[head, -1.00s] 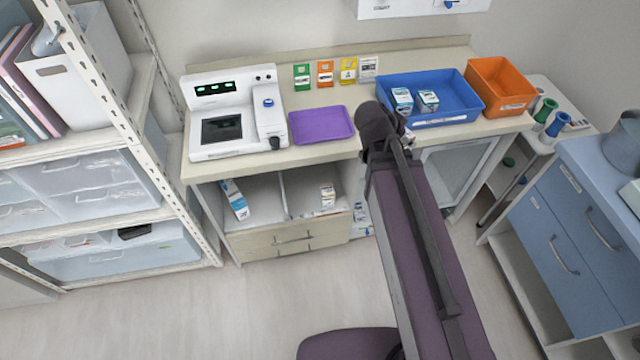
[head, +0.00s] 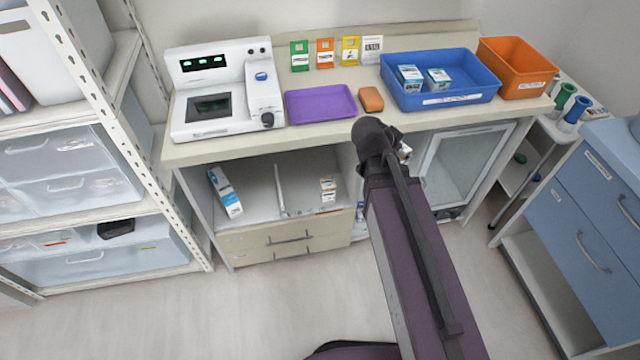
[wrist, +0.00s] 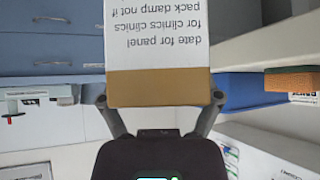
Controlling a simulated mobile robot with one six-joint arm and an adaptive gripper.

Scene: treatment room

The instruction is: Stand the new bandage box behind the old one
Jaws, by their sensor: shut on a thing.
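My gripper (wrist: 160,98) is shut on a box (wrist: 157,88) in the wrist view, one finger on each side. The box has a white face with upside-down printed text and a brown band at the near end; its far end is cut off by the frame. In the head view my arm hides the gripper and most of what it holds. A small white and orange-brown box (head: 328,189) stands in the open cabinet shelf under the counter. A taller white and blue box (head: 226,193) leans in the left part. I cannot tell which is the old bandage box.
The counter holds a white device (head: 225,90), a purple tray (head: 320,104), an orange block (head: 371,99), a blue bin (head: 465,82) with two small boxes, and an orange bin (head: 515,68). A divider (head: 280,190) splits the shelf. Shelving stands left, a blue cabinet (head: 585,215) right.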

